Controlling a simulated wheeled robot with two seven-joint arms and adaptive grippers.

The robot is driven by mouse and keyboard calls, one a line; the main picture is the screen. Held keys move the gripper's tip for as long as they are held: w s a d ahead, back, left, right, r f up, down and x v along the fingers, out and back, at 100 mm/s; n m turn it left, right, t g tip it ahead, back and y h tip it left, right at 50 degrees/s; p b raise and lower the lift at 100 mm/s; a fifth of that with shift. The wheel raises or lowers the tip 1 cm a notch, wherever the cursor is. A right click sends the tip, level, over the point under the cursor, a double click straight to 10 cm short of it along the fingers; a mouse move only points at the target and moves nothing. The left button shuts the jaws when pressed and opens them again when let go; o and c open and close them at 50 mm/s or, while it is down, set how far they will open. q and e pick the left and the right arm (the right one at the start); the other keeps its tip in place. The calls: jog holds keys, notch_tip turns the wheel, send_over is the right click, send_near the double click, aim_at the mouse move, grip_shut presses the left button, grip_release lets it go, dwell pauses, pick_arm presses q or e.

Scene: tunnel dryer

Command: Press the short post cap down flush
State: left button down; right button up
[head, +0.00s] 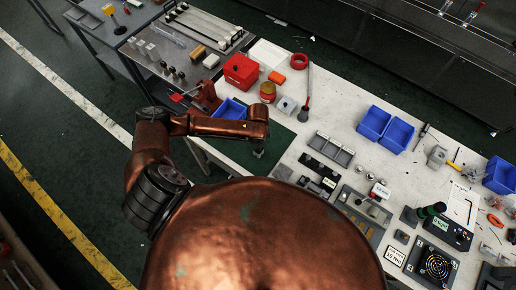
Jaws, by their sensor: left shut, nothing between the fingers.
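The gripper is shut with nothing held. I cannot pick out the short post cap for certain. A grey fixture plate (352,207) at the front right carries small round parts, too small to tell whether any is a cap or how it sits. The gripper is well to the left of this plate and apart from it. My right gripper is not in view. My copper-coloured body hides the near edge of the table.
A blue bin (229,108) stands behind my left forearm. Blue bins (373,122), a red box (240,71) and a black fan unit (436,264) stand on the white table. Bare tabletop shows around (335,100).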

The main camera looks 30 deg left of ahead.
pick_arm(q)
jog(key=shift+s+f+p, duration=0.1)
jog(key=shift+f+p, duration=0.1)
jog(key=shift+p, duration=0.25)
dwell(1.2)
jog(key=shift+r+p, duration=3.15)
jog(key=shift+p, duration=0.2)
jog(key=shift+f, duration=0.1)
